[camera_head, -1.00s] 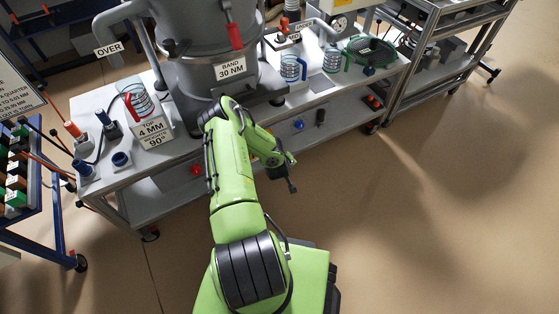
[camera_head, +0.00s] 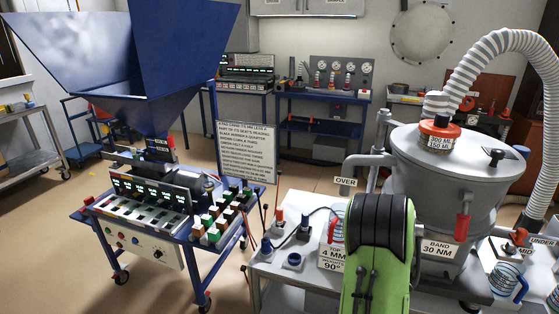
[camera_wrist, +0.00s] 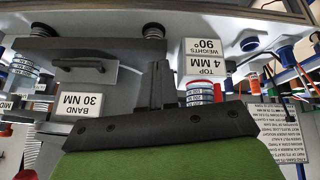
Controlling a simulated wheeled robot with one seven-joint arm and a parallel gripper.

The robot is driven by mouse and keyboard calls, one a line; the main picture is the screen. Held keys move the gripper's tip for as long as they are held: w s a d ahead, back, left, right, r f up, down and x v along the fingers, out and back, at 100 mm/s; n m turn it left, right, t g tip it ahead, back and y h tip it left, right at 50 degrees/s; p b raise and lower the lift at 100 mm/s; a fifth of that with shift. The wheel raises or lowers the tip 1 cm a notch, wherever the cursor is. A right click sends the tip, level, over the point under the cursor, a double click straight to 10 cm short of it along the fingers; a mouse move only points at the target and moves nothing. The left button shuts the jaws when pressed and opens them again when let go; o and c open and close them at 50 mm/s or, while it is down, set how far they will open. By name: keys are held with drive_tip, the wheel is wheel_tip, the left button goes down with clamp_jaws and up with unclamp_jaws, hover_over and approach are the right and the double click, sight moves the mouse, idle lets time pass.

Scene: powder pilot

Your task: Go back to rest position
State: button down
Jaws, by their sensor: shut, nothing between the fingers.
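My gripper (camera_wrist: 161,82) shows in the wrist view, where the picture is upside down. Its dark fingers are together and hold nothing. They appear in front of the bench with the grey vessel, between the "BAND 30 NM" label (camera_wrist: 80,103) and the "TOP 4 MM" block (camera_wrist: 207,60); I cannot tell the distance. In the head view my green arm with its black ribbed joint rises at the bottom, right of centre, and hides part of the bench. My gripper is out of sight there.
The grey vessel (camera_head: 425,175) with its ribbed hose (camera_head: 500,45) stands at right on the steel bench (camera_head: 268,270). A blue cart (camera_head: 175,215) under a blue hopper (camera_head: 130,50) stands at left. Open floor (camera_head: 60,240) lies left of the cart.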

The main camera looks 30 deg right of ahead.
drive_tip(key=w+a+r+n+t+y+p, duration=0.2)
drive_tip(key=a+r+n+y+p, duration=0.15)
drive_tip(key=a+r, duration=1.8)
drive_tip(key=s+a+r+n+y+p, duration=0.1)
drive_tip(key=s+a+r+n, duration=0.2)
drive_tip(key=s+a, duration=1.1)
wheel_tip(320, 180, up, 3)
drive_tip(key=shift+s+a+n+p, duration=0.15)
drive_tip(key=shift+n+p, duration=0.15)
drive_tip(key=shift+n, duration=0.05)
